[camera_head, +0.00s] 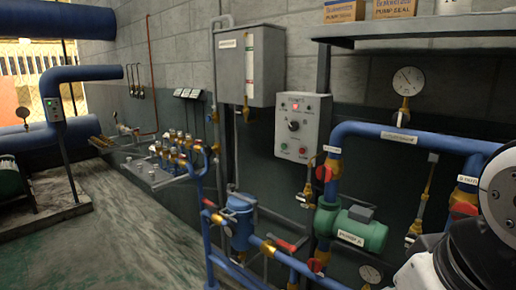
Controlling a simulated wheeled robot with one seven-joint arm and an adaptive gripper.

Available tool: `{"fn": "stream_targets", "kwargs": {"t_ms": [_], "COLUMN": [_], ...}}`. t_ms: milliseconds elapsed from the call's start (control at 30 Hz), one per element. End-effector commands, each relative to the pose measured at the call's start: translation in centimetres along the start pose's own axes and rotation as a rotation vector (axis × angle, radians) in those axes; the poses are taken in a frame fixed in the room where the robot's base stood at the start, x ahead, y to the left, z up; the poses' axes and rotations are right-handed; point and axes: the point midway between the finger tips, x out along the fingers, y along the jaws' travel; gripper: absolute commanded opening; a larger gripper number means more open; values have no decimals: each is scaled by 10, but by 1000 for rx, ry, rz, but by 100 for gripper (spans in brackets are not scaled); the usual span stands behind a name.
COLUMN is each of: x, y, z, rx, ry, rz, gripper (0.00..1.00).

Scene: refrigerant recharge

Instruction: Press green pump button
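A grey control box (303,128) is mounted on the wall in the middle of the head view. A green button (284,147) sits low on its left side, with a red button (303,151) to its right. A dark knob (293,125) and a lit red indicator (295,106) are above them. The green pump (350,231), labelled PUMP A, stands below and to the right of the box. White and black links of my arm show at the lower right edge. My gripper is not in view, and nothing of mine touches the box.
A blue pipe (400,138) with valves runs right of the box. A grey cabinet (250,65) hangs to its left. A shelf (430,28) and a gauge (407,81) are above right. A blue filter housing (240,215) stands below. Open floor (120,230) lies left.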

Motion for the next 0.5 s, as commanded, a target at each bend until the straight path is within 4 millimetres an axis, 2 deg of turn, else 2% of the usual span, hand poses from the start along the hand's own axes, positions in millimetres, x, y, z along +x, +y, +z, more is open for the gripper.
{"fn": "stream_targets", "kwargs": {"t_ms": [267,500], "x": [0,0], "y": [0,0], "z": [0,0], "rx": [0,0], "ry": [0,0], "rz": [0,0], "gripper": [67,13]}}
